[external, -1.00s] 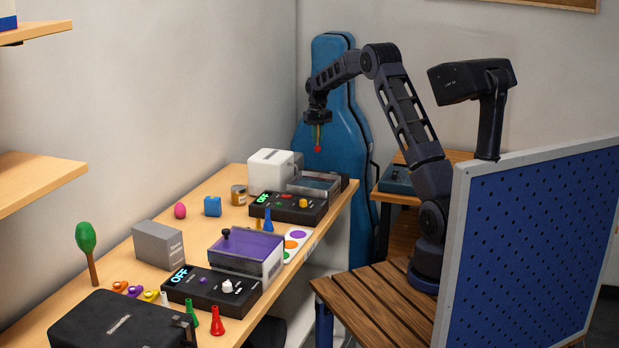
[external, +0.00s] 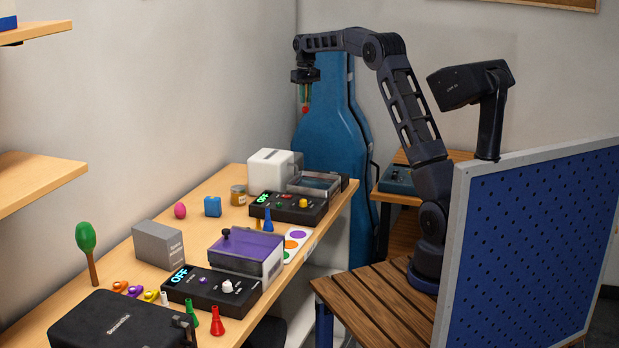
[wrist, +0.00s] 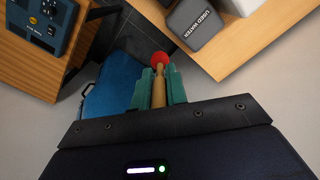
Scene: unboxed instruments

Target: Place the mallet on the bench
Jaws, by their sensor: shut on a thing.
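The mallet (wrist: 158,88) has a wooden handle and a red ball head. My gripper (wrist: 159,92) is shut on its handle, with the green fingers on either side and the head pointing out past the fingertips. In the external view the red head of the mallet (external: 305,110) hangs below my gripper (external: 305,93), in front of the blue instrument case and above the far end of the bench. The bench (external: 215,188) is a long light-wood top along the wall. The handle's upper end is hidden by my gripper.
A white box (external: 270,170), a clear-lidded box (external: 314,183) and a black panel reading OFF (external: 212,290) stand on the bench. A green maraca (external: 86,238) stands at the left. The blue case (external: 335,150) stands behind. Bare wood shows near the pink egg (external: 180,210).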

